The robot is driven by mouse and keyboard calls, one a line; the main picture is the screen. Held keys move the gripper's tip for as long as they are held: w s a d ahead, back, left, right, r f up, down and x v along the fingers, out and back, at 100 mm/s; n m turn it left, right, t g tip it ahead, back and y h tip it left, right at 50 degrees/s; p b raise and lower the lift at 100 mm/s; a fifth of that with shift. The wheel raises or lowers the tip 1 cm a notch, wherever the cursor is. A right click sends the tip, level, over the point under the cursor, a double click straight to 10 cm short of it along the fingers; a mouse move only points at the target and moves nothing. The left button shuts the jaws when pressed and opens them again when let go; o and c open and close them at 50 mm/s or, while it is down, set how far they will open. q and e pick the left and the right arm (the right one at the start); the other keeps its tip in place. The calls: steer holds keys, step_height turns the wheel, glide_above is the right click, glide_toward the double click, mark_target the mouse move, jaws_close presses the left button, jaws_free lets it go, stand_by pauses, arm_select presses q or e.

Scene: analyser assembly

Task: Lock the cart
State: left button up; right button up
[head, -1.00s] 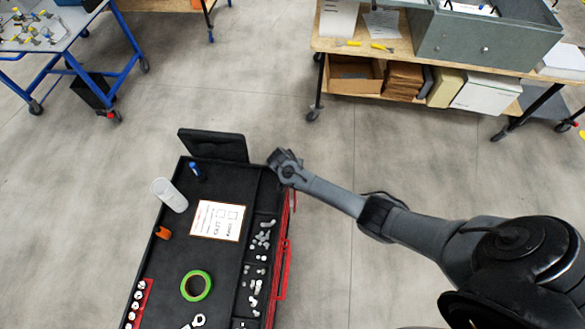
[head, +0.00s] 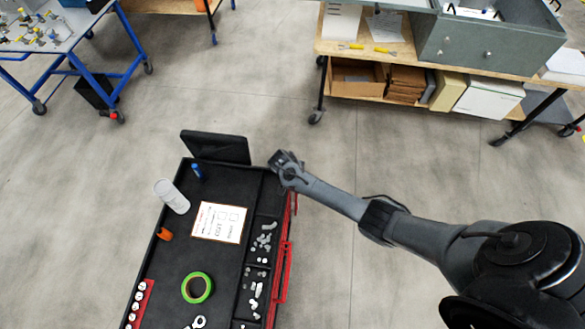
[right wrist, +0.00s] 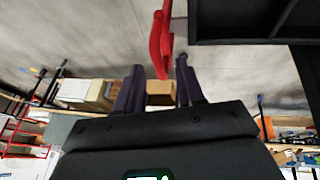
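The cart (head: 205,262) has a black tray top and red sides, and stands at the lower middle of the head view. My right arm reaches in from the right, and its end is at the cart's far right corner. In the right wrist view my right gripper (right wrist: 162,88) is open, its two dark fingers apart. A red handle-like bar (right wrist: 160,45) of the cart shows beyond and between the fingertips. I cannot tell whether they touch it. In the head view the right gripper's fingers are hidden. My left gripper is not in view.
On the cart are a white bottle (head: 172,196), green tape (head: 197,287), a printed card (head: 219,222) and small parts. A workbench (head: 420,62) stands at the back right and a blue-framed table (head: 75,45) at the back left. The floor between is clear.

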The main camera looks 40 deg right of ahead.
steer(key=v, duration=1)
steer(key=shift+p, duration=0.4)
steer(key=shift+a+r, duration=0.1)
steer(key=s+a+f+g+p, duration=0.2)
steer(key=s+f, duration=0.5)
steer(key=s, duration=0.5)
steer(key=s+a+r+n+y+p, duration=0.25)
steer(key=s+a, duration=0.45)
steer(key=s, duration=0.6)
step_height(320, 180, up, 21)
steer(key=a+n+t+y, duration=0.1)
steer(key=n+t, duration=0.3)
steer(key=n, duration=0.5)
steer(key=shift+a+y, duration=0.4)
steer(key=shift+y, duration=0.35)
